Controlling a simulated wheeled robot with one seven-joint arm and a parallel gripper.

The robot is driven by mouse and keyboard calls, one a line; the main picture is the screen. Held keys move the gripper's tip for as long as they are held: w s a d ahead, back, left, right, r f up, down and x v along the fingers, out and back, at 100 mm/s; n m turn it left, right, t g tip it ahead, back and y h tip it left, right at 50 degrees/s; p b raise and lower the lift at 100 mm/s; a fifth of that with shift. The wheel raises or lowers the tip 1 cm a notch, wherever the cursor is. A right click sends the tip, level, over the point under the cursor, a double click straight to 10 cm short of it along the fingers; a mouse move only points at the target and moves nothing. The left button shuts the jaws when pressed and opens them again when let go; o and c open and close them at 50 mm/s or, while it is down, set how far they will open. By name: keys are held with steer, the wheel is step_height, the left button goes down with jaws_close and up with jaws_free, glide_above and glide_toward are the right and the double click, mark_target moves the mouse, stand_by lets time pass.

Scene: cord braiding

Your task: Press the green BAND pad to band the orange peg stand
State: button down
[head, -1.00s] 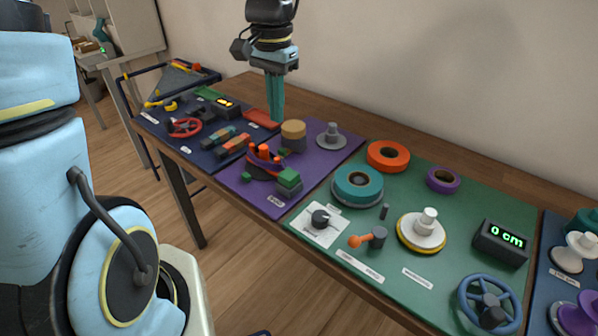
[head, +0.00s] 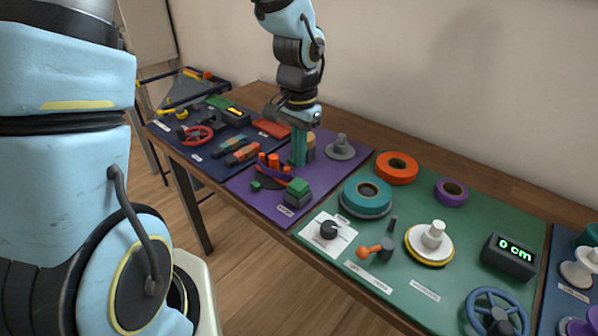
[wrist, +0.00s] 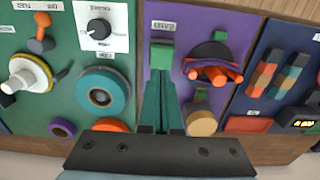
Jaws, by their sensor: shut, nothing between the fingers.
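The green BAND pad (head: 298,186) is a green block on a grey base at the front of the purple mat (head: 326,172). It also shows in the wrist view (wrist: 162,56), just beyond my fingertips. The orange peg stand (head: 270,164) is a dark curved holder with several upright orange pegs, left of the pad; it also shows in the wrist view (wrist: 213,70). My gripper (head: 298,164) has teal fingers, shut and empty, pointing down behind the pad and beside the tan cylinder. In the wrist view the fingertips (wrist: 160,80) appear close to the pad; contact cannot be told.
A tan cylinder (wrist: 201,122) stands close beside my fingers. A grey spool (head: 341,147) is at the back of the purple mat. Small green blocks (head: 257,186) flank the stand. The green mat to the right holds a teal ring (head: 367,195), a knob and a lever.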

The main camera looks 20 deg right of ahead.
mark_target(299, 185)
step_height(299, 185, down, 6)
steer(key=shift+r+p, duration=0.2)
steer(key=shift+p, duration=0.2)
steer(key=shift+f, duration=0.1)
